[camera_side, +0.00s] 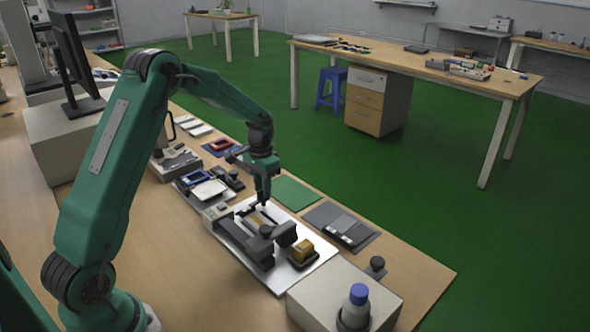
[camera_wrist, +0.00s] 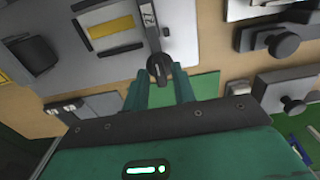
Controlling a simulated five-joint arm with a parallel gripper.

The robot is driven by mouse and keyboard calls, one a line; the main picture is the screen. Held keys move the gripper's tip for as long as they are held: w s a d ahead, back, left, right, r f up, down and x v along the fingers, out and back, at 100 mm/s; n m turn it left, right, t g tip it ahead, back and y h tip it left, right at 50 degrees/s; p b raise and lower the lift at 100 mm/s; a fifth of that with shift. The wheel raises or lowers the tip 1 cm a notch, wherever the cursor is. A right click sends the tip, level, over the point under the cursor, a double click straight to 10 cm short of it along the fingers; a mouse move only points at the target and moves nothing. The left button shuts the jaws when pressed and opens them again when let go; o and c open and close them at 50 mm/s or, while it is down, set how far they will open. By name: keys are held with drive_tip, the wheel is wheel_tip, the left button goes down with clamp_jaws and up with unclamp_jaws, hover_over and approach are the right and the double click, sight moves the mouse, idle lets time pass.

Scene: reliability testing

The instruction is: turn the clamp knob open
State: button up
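The clamp knob (camera_wrist: 158,68) is a dark round knob at the end of a dark bar with a pale label (camera_wrist: 150,17). It sits at the edge of a light metal plate (camera_wrist: 85,65), beside a yellow strip (camera_wrist: 110,27). My gripper (camera_wrist: 159,72) points at the knob, with one green finger on each side and gaps showing. It is open, and I cannot tell whether a finger touches the knob. In the side view my gripper (camera_side: 263,202) is low over the far edge of the plate (camera_side: 230,238); the knob is not clear there.
On the plate stand a dark clamp block (camera_side: 260,248) and a yellow block (camera_side: 302,250) in a black holder. A green mat (camera_side: 293,193) lies behind. Several devices crowd the left.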

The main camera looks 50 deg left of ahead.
clamp_jaws()
